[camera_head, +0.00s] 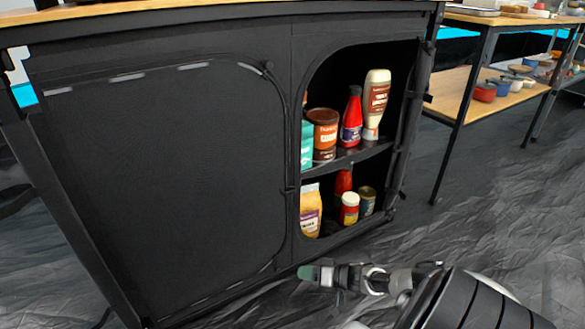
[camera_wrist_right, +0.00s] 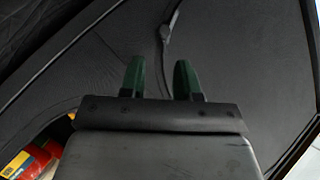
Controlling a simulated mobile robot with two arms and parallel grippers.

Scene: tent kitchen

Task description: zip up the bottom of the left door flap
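The left door flap (camera_head: 165,185) is a black fabric panel that covers the left opening of the cabinet. A curved seam runs around its edge, and its lower edge shows near the floor. My right gripper (camera_head: 308,273) is in front of the cabinet's bottom edge, just right of the flap's lower right corner. In the right wrist view, its two green fingers (camera_wrist_right: 159,78) are apart with nothing between them. A small grey zip pull (camera_wrist_right: 168,30) hangs on dark fabric beyond the fingertips and apart from them. My left gripper is out of view.
The right opening is uncovered, with bottles, jars and packets on its shelves (camera_head: 350,158). A wooden-topped table (camera_head: 500,88) with pots stands at the right. The dark crinkled floor (camera_head: 490,205) is clear between them.

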